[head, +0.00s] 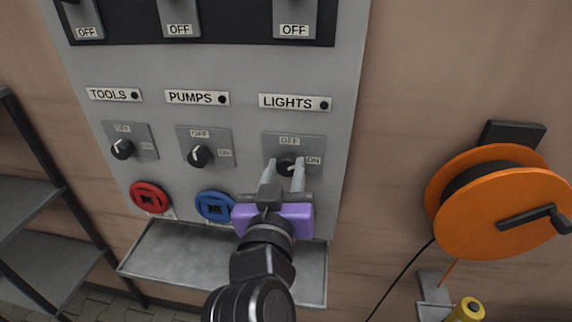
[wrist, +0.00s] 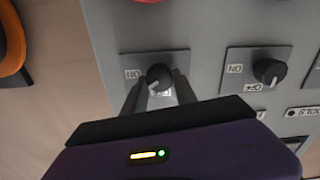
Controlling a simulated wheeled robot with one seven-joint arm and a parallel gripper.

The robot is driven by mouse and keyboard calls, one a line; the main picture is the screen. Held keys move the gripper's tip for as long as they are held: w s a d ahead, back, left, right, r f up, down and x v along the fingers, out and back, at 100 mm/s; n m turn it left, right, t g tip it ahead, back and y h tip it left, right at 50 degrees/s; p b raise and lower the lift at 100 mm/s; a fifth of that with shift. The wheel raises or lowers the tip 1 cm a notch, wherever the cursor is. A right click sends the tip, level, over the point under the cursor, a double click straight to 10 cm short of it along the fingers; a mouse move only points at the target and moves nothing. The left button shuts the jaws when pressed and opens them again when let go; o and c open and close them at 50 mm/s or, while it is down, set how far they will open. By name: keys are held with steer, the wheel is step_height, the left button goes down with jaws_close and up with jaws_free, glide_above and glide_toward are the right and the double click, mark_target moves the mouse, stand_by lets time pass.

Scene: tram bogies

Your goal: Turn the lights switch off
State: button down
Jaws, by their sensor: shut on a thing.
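The lights switch (head: 287,162) is a black rotary knob on a grey plate below the LIGHTS label (head: 294,102). Its plate reads OFF above and ON to the right. My gripper (head: 286,165) is shut on the knob, one finger on each side. In the wrist view, which is upside down, the knob (wrist: 159,76) sits between the fingertips. Its white mark there points down and left, between the ON side and the OFF side. The fingers hide part of the plate and its OFF word in that view.
Tools (head: 122,148) and pumps (head: 200,156) knobs are to the left. Red (head: 150,197) and blue (head: 215,207) sockets sit below, above a metal shelf (head: 170,262). An orange cable reel (head: 490,225) hangs at the right. Dark shelving (head: 45,235) stands at far left.

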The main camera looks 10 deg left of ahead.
steer(key=n+p, duration=0.3)
steer(key=n, duration=0.3)
steer(key=shift+a+r+p, duration=0.1)
steer(key=shift+r+p, duration=0.05)
steer(key=shift+p, duration=0.15)
steer(key=n+p, duration=0.3)
steer(key=n, duration=0.2)
steer(key=shift+a, duration=0.1)
steer(key=shift+f+n, duration=0.2)
steer(key=shift+n, duration=0.2)
steer(key=c, duration=1)
jaws_free()
steer(key=shift+s+f, duration=0.1)
steer(key=shift+s, duration=0.35)
steer(key=s+b, duration=0.2)
steer(key=s, duration=0.5)
steer(key=shift+a, duration=0.15)
